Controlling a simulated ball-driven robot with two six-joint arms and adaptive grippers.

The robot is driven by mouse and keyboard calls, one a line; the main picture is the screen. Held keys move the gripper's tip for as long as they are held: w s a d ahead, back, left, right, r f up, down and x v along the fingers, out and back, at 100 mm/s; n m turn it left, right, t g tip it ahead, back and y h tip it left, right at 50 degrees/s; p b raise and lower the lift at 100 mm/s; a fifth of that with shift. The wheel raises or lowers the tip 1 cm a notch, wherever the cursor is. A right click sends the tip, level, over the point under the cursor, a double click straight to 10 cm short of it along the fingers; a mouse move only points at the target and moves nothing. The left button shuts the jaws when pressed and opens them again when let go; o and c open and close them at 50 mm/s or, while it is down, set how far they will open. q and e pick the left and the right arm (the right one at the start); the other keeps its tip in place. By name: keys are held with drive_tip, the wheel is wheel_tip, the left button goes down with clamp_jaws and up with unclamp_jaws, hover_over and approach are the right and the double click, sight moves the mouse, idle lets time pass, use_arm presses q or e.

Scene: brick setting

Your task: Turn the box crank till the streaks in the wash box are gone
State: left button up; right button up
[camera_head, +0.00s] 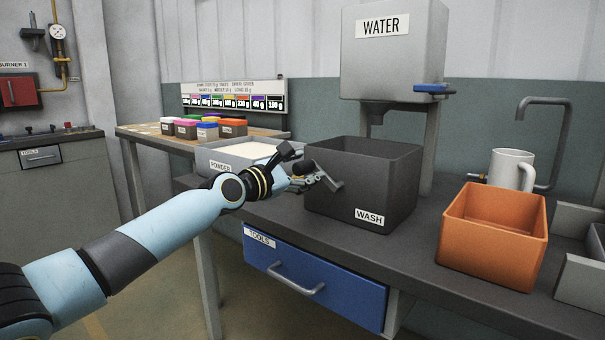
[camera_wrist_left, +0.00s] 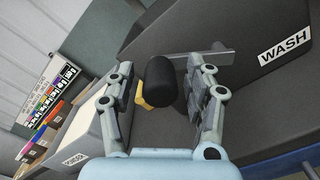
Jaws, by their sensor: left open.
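The dark grey wash box (camera_head: 345,205), labelled WASH, stands on the bench in the head view and fills the upper right of the left wrist view (camera_wrist_left: 240,25). Its crank sits on the side facing my left arm; the metal crank arm (camera_wrist_left: 205,58) and black handle (camera_wrist_left: 160,84) show in the left wrist view. My left gripper (camera_head: 318,172) is at the crank, open, with the handle between its fingers (camera_wrist_left: 160,100). I cannot tell whether either finger touches it. The inside floor of the box and any streaks are hidden. My right gripper is not in view.
A white powder box (camera_head: 222,160) stands behind my left gripper. An orange bin (camera_head: 490,240) and a white mug (camera_head: 510,168) stand to the right. The water tank (camera_head: 393,60) with a blue tap (camera_head: 432,89) is above. A blue drawer (camera_head: 315,285) is below the bench.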

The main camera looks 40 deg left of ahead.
use_arm(q)
clamp_jaws()
idle(0.3)
drive_tip(key=shift+r, duration=0.1)
drive_tip(key=shift+d+r+m+p, duration=0.4)
drive_tip(key=shift+m+p, duration=0.2)
drive_tip(key=shift+m, duration=0.1)
drive_tip(key=shift+d+r+m+p, duration=0.25)
drive_tip(key=shift+r+m+p, duration=0.15)
drive_tip(key=shift+m+p, duration=0.25)
drive_tip(key=s+d+f+m, duration=0.1)
drive_tip(key=d+m, duration=1)
drive_tip(key=m, duration=0.8)
drive_tip(key=shift+f, duration=0.35)
drive_tip(key=shift+d+m, duration=0.1)
drive_tip(key=shift+m, duration=0.15)
